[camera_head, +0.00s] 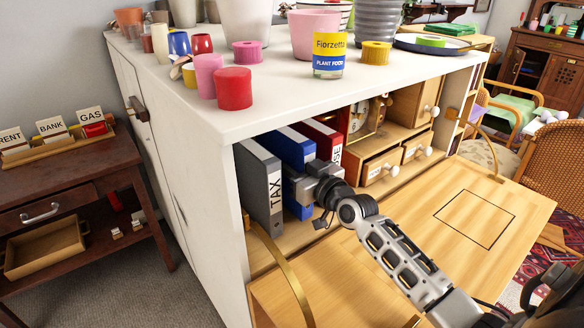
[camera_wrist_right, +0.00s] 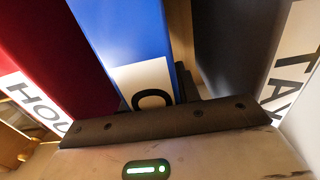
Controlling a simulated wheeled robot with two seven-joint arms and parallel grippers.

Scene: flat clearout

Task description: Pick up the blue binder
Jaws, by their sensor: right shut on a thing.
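The blue binder (camera_head: 291,147) stands upright in the open cabinet, between the grey TAX binder (camera_head: 260,185) and the red binder (camera_head: 322,140). My right gripper (camera_head: 306,187) reaches into the cabinet and is shut on the blue binder's spine, covering its middle. In the right wrist view the blue binder (camera_wrist_right: 125,40) runs down to the gripper's palm, with part of a white label showing. The TAX binder (camera_wrist_right: 235,45) and the red binder (camera_wrist_right: 50,55) flank it there. The fingertips are mostly hidden. My left gripper is not in view.
The fold-down wooden flap (camera_head: 400,260) lies open under my right arm, with a brass stay (camera_head: 280,265) at its left. The white cabinet top (camera_head: 270,110) above carries cups, pots and a Fiorzetta jar (camera_head: 329,55). Small drawers (camera_head: 382,166) sit right of the binders.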

